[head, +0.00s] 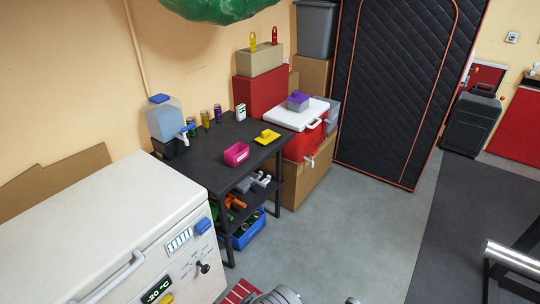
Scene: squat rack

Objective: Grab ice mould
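No object is plainly an ice mould at this size. A small grey block with a purple top (298,101) sits on the white lid of a red cooler (305,145) and could be it. A pink open box (236,154) with a pale label stands near the front edge of the black table (200,150). A flat yellow item (267,137) lies at the table's right end. Neither of my grippers is in view.
A white chest freezer (110,220) with a handle and a -20 °C display fills the lower left, its lid shut. A blue-lidded water jug (165,118) and several cans stand at the table's back. Grey floor (335,235) is clear right of the table. A metal bar (512,258) shows lower right.

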